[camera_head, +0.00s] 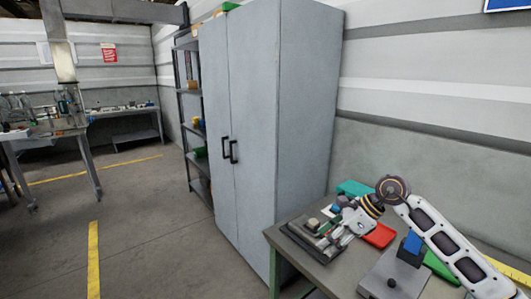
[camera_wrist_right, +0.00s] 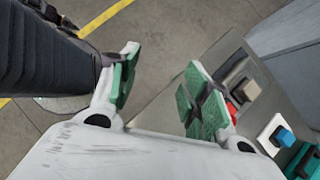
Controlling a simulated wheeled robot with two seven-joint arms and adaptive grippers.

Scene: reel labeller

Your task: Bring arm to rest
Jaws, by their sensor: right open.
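My right arm (camera_head: 450,245) comes in from the lower right in the head view and bends over the grey worktable. Its gripper (camera_head: 330,236) is small there and hangs over or close to a dark tray-like item at the table's left end. In the right wrist view my right gripper (camera_wrist_right: 163,85) has its two green-padded fingers spread wide. Only floor and the table's edge show between them, so it is empty. The left gripper is in neither view.
The worktable (camera_head: 285,233) carries a red tray (camera_head: 380,236), a teal bin (camera_head: 353,188) and a device with a blue part (camera_head: 412,243). A tall grey cabinet (camera_head: 255,120) stands close behind. The wrist view shows a beige block (camera_wrist_right: 246,90). Open floor lies left.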

